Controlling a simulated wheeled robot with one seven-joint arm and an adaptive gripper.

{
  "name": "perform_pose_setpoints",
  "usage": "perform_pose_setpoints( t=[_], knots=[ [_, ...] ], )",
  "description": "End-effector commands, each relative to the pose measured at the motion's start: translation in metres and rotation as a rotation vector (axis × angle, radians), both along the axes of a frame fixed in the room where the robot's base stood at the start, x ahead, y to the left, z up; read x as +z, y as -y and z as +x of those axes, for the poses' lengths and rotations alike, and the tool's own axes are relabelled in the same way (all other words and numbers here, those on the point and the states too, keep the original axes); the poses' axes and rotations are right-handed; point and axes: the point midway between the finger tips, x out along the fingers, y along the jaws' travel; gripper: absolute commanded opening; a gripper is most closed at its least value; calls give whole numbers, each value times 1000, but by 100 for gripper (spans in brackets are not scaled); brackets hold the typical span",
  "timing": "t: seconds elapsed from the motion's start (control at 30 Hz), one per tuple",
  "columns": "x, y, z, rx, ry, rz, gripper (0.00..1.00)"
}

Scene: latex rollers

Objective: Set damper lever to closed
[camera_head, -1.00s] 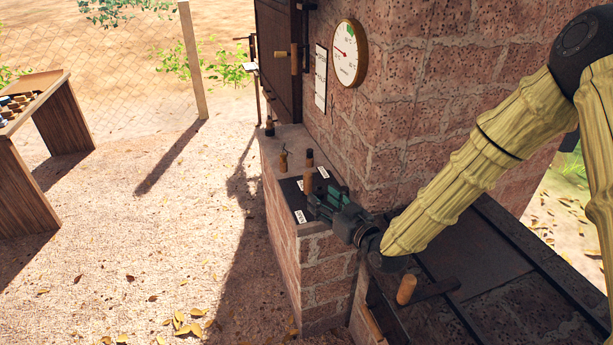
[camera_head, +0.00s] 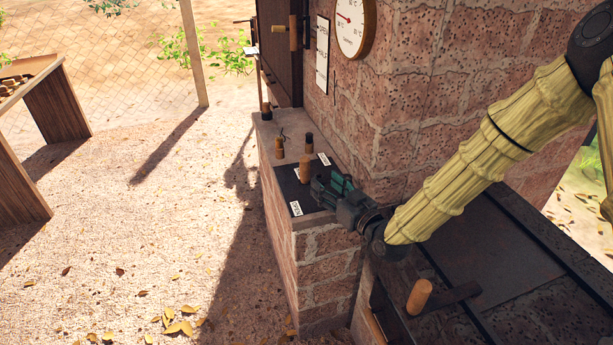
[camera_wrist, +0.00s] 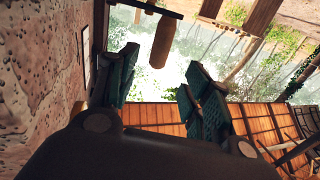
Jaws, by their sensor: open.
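A dark plate (camera_head: 291,188) with white labels lies on top of the brick ledge. A wooden handle (camera_head: 305,168), apparently the damper lever, stands upright on it between the labels. Small print makes the labels hard to read. My gripper (camera_head: 328,187) is open and empty over the near right part of the plate, just right of the handle. In the wrist view, the wooden handle (camera_wrist: 165,40) appears beyond the two green fingers (camera_wrist: 160,88), apparently on a dark bar and apart from them. That view seems upside down.
A brick wall (camera_head: 420,90) with a round gauge (camera_head: 354,25) rises close beside my gripper. A dark-topped knob (camera_head: 309,143) and a small wooden knob (camera_head: 279,147) stand behind the handle. Another wooden handle (camera_head: 418,296) is below my arm. The ground left of the ledge is open.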

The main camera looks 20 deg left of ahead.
Motion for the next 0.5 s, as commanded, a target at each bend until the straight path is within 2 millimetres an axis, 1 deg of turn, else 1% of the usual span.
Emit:
perform_pose_setpoints(
  t=[0.03, 0.17, 0.27, 0.37, 0.5],
  knots=[
    [-7, -1, 0, 1, 0, 0, 49],
    [-9, -3, 1, 1, 1, -1, 49],
    [-8, -8, 6, 2, 1, -1, 49],
    [-8, -17, 13, 1, 0, 0, 49],
    [-7, -35, 27, 2, 1, 0, 49]
  ],
)
